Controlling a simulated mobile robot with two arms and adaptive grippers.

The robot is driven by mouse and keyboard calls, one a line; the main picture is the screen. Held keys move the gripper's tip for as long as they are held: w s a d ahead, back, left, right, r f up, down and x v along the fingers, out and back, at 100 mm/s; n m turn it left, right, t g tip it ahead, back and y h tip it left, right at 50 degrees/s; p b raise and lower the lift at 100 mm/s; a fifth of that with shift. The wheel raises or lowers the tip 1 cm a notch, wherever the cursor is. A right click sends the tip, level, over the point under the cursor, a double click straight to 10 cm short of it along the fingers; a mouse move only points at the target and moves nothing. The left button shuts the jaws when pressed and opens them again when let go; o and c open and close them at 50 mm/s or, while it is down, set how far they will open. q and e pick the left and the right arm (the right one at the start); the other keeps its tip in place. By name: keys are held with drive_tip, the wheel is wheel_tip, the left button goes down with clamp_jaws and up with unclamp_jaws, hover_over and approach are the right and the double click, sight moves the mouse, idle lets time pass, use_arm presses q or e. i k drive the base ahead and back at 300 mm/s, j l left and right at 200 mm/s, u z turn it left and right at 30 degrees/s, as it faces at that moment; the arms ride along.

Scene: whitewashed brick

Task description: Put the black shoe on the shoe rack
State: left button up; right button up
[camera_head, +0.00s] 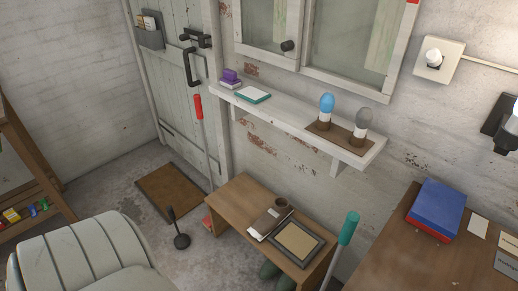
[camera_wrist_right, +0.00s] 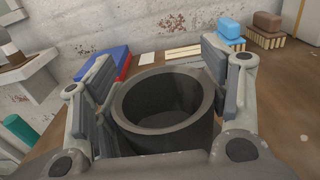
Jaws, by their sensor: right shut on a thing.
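In the right wrist view my right gripper (camera_wrist_right: 158,85) is shut on a dark grey, round, open-topped pot (camera_wrist_right: 165,125), one jaw on each side of its wall. The pot is upright and its inside looks empty. I see no black shoe in either view. A low wooden bench (camera_head: 232,200) stands against the wall in the head view. Dark green rounded things (camera_head: 268,270), perhaps boots, show partly under it. I cannot tell whether this bench is the shoe rack. Neither gripper shows in the head view.
On the bench are a framed picture (camera_head: 297,243), a book (camera_head: 268,222) and a brown cup (camera_head: 281,203). A black plunger-like tool (camera_head: 180,236) stands before the brown mat (camera_head: 170,191). A wooden table (camera_head: 400,262) with a blue-red box (camera_head: 436,208) is at right. An armchair (camera_head: 80,255) is front left.

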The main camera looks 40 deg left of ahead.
sight(245, 202)
drive_tip(key=j+u, duration=0.3)
drive_tip(key=j, duration=1.65)
drive_tip(key=i+j, duration=0.2)
drive_tip(key=j, duration=0.2)
drive_tip(key=i+j+u, duration=0.15)
drive_tip(key=j, duration=0.25)
drive_tip(key=i+j, duration=0.25)
drive_tip(key=j+u, duration=0.05)
drive_tip(key=j, duration=0.1)
